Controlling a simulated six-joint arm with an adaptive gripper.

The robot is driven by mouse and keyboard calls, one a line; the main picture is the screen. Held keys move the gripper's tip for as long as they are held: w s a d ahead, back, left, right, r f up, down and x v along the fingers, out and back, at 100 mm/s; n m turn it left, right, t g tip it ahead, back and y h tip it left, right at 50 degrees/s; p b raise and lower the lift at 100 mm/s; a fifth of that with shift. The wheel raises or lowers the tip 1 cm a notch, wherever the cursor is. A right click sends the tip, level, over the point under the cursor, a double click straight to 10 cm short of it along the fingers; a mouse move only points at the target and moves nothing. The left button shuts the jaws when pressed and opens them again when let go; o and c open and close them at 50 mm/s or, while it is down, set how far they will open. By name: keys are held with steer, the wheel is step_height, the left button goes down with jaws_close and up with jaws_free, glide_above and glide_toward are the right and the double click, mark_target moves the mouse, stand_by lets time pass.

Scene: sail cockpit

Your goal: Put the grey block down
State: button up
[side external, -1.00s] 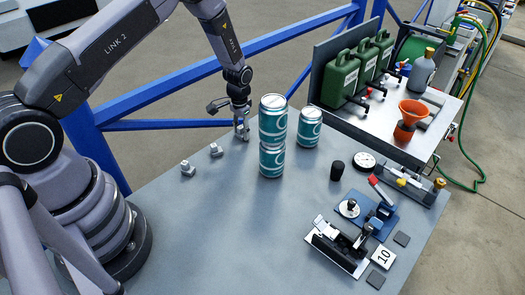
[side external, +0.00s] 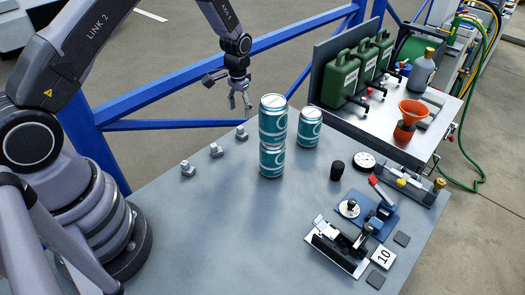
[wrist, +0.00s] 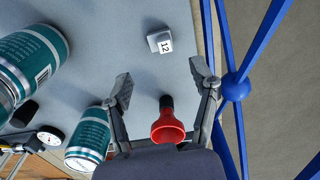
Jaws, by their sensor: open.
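The grey block (side external: 241,132) stands on the grey table near its back edge, beside the stacked cans and apart from them. In the wrist view the same block (wrist: 160,42) shows the number 12 on a white face. My gripper (side external: 240,106) is above the block, clear of it. Its two fingers (wrist: 162,82) are spread with nothing held between them.
Two similar grey blocks (side external: 215,150) (side external: 187,168) stand to the left. Two teal cans are stacked (side external: 272,120), with a single can (side external: 310,127) behind. A red flared object (wrist: 167,128) shows below the fingers. A blue rail (side external: 170,124) runs behind the table.

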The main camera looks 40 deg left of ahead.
steer(key=s+d+r+t, duration=0.1)
steer(key=s+r, duration=0.3)
steer(key=r, duration=0.5)
steer(key=s+d+r+t, duration=0.1)
steer(key=s+r, duration=0.2)
steer(key=r, duration=0.5)
steer(key=s+d+r+t, duration=0.1)
steer(key=s+r, duration=0.3)
steer(key=r, duration=0.5)
steer(key=s+d+r+t, duration=0.1)
steer(key=s+r, duration=0.2)
steer(key=s, duration=0.7)
steer(key=s+d+r+t, duration=0.1)
steer(key=s+r, duration=0.2)
steer(key=s, duration=0.7)
steer(key=shift+s+r+t, duration=0.15)
steer(key=shift+s+t, duration=0.05)
steer(key=shift+t, duration=0.1)
